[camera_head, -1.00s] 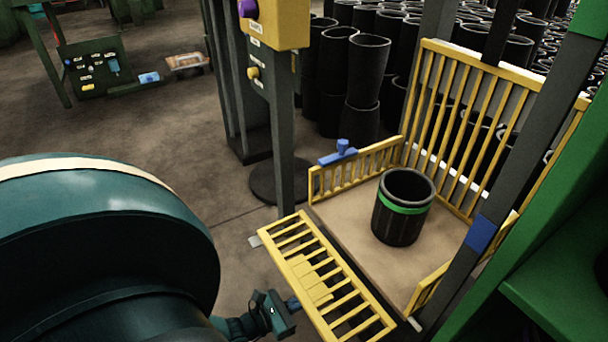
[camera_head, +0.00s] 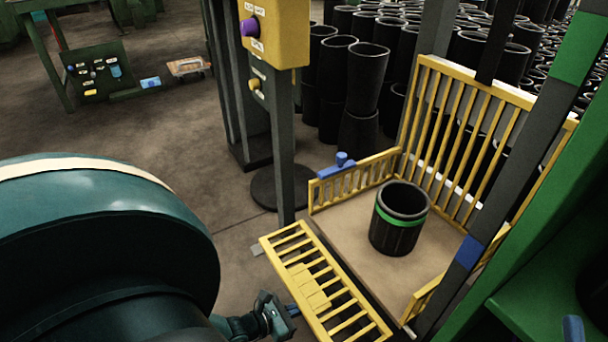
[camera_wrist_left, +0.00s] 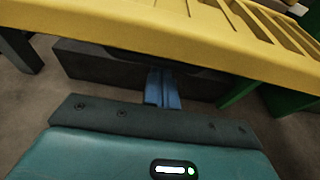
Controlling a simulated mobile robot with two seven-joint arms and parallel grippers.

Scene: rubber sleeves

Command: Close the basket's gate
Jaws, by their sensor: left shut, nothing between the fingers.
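The basket (camera_head: 345,213) has a tan floor and yellow barred sides. Its front gate (camera_head: 310,279), a yellow slatted panel, is swung down and outward, sloping away from the floor's near edge. A black sleeve with a green band (camera_head: 400,222) stands upright on the floor. My left gripper (camera_head: 293,310) is shut and empty, just left of the gate's outer edge. In the left wrist view the blue fingertips (camera_wrist_left: 162,88) are together, and the yellow gate (camera_wrist_left: 170,35) spans above them. I cannot tell whether they touch it. My right gripper is not in view.
A blue latch-like piece (camera_head: 341,163) sits on the basket's left side rail. A dark post with a yellow button box (camera_head: 275,35) stands left of the basket. Stacked black sleeves (camera_head: 360,85) fill the back. A green frame (camera_head: 530,200) stands at right. Open floor lies at left.

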